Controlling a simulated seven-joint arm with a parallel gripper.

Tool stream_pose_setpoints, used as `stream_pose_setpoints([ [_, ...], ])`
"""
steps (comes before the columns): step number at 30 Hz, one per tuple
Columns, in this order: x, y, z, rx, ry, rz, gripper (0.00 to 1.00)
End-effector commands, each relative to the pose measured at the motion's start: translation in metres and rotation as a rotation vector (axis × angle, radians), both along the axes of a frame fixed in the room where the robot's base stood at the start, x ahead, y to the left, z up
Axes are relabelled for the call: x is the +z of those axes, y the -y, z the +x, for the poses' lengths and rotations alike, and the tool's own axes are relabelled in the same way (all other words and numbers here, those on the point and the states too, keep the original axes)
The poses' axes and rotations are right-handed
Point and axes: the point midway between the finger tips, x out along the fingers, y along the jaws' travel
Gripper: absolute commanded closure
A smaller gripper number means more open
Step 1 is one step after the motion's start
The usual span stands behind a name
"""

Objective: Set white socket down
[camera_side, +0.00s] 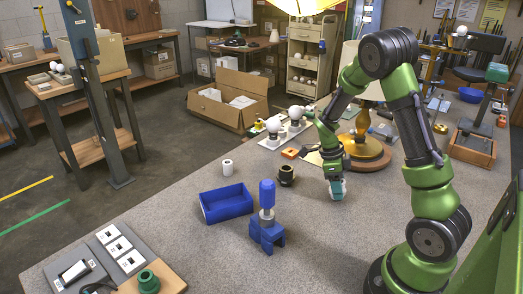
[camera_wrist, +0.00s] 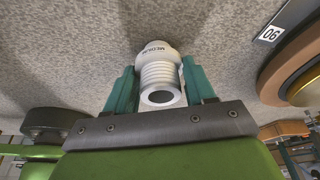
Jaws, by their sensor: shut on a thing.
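A white socket (camera_wrist: 160,75) with ribbed sides, a round opening and the word MEDIUM on it sits between the teal fingers in the wrist view. My gripper (camera_side: 337,190) is shut on it. In the side view the gripper points down just left of the lamp base, and the fingers hide most of the socket. The fingertips are at or close to the grey tabletop (camera_side: 205,245); I cannot tell whether the socket touches it. The gripper's teal fingers also show in the wrist view (camera_wrist: 160,88).
The round wooden lamp base (camera_side: 365,155) stands close on the right. A dark cylinder (camera_side: 287,175), white cylinder (camera_side: 227,167), blue bin (camera_side: 226,204) and blue stand with a screwdriver-like tool (camera_side: 267,230) are to the left. The tabletop between the gripper and the front is clear.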

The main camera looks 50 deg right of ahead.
Motion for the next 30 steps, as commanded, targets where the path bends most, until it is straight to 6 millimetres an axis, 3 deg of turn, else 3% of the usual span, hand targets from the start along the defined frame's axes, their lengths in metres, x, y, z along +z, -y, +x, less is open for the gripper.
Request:
stream_pose_setpoints([
  [12, -0.006, 0.0, 0.0, 0.0, 0.001, 0.0, 0.77],
  [13, -0.006, 0.0, 0.0, 0.0, 0.002, 0.001, 0.41],
  [17, -0.005, 0.0, 0.0, 0.001, 0.001, 0.001, 0.21],
  [26, -0.004, 0.0, 0.0, 0.001, 0.002, 0.0, 0.2],
  [30, 0.007, -0.001, 0.004, 0.004, 0.004, -0.002, 0.2],
])
